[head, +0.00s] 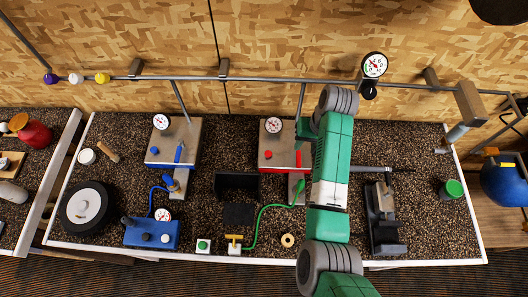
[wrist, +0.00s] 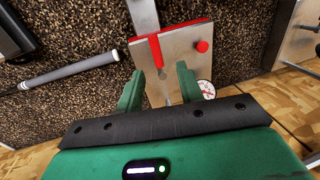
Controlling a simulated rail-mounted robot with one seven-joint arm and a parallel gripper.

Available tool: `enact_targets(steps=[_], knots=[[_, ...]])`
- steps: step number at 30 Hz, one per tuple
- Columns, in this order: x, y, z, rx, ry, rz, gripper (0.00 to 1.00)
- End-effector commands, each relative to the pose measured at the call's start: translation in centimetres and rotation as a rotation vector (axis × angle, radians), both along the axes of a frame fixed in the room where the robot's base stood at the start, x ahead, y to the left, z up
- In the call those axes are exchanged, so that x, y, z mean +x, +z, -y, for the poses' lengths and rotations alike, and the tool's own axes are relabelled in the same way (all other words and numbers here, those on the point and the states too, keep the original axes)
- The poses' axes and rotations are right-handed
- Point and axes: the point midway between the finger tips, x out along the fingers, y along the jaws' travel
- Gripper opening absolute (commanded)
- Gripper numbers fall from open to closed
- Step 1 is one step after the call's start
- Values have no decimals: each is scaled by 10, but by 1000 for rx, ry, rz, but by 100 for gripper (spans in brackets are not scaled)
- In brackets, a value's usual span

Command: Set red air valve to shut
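The red air valve's handle (head: 298,158) shows as a narrow red strip at the right of the red-edged metal box (head: 279,134) in the head view, partly hidden by my arm. In the wrist view the red handle (wrist: 156,50) lies on the metal face, roughly in line with the grey bar above it. A round red knob (wrist: 202,46) is to its right. My gripper (wrist: 159,70) is open, with one green finger on each side of the handle's lower end. I cannot tell whether either finger touches it. My arm hides most of the gripper in the head view.
A similar blue-edged box (head: 172,138) with a blue handle stands to the left. A green hose (head: 262,211) runs below the red-edged box. A golf club grip (wrist: 88,64) lies left of the gripper. A dark clamp (head: 381,222) stands right of my arm.

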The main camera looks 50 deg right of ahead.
Motion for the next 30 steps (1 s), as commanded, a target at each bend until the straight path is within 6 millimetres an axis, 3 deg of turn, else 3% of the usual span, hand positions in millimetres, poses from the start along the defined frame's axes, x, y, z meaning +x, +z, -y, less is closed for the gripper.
enact_targets(steps=[7, 18, 28, 30], knots=[[-3, -12, -2, 19, -3, -9, 37], [8, -73, -9, 16, -2, -7, 37], [10, -80, -10, 13, -2, -6, 37], [10, -80, -10, 13, -2, -6, 27]])
